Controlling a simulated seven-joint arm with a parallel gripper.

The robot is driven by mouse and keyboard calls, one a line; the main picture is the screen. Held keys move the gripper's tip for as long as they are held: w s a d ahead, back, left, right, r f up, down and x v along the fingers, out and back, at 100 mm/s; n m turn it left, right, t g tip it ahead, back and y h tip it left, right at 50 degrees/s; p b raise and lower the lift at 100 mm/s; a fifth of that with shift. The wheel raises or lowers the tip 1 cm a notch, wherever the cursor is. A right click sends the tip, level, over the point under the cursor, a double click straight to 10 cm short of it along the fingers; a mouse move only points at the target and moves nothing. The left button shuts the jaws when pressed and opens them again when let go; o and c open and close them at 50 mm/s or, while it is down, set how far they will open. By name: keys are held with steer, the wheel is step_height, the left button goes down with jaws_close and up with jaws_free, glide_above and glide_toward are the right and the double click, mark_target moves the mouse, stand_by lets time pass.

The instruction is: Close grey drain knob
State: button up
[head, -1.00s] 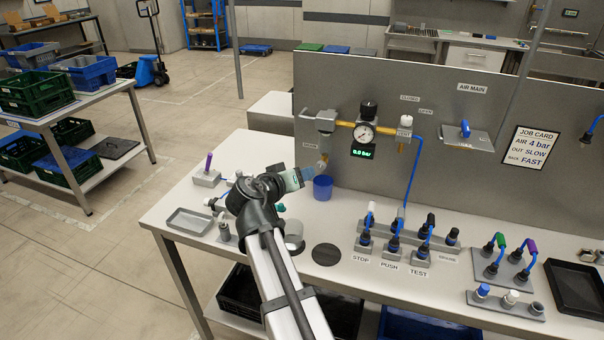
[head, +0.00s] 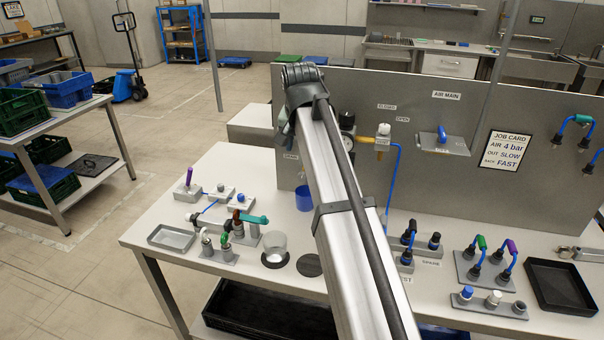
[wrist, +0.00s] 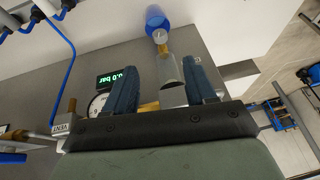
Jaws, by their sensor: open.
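In the wrist view my gripper (wrist: 160,68) is open, with one dark blue finger on each side of a grey, tapered drain fitting (wrist: 172,78). A small brass-coloured outlet (wrist: 160,37) sits at its far end, pointing towards a blue cup (wrist: 158,16). I cannot clearly tell the grey drain knob apart from the rest of this fitting, nor whether a finger touches it. In the head view my arm hides the fitting and my fingertips; the blue cup (head: 304,198) shows on the bench beside the arm.
In the wrist view a gauge display (wrist: 118,77) reads 0.0 bar beside one finger. The grey upright panel (head: 460,100) stands behind the bench (head: 225,170). A clear cup (head: 275,248), small valves and a grey tray (head: 172,237) stand at the front left.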

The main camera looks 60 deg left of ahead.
mark_target(301, 174)
steer(key=x, duration=1.3)
steer(key=shift+f, duration=0.1)
steer(key=shift+c, duration=0.4)
jaws_close()
steer(key=shift+s+a+t, duration=0.1)
steer(key=shift+a+t, duration=0.05)
steer(key=shift+t, duration=0.15)
steer(key=shift+n+t+h, duration=0.3)
steer(key=shift+t+h, duration=0.4)
steer(key=shift+h, duration=0.3)
steer(key=shift+o, duration=0.4)
jaws_free()
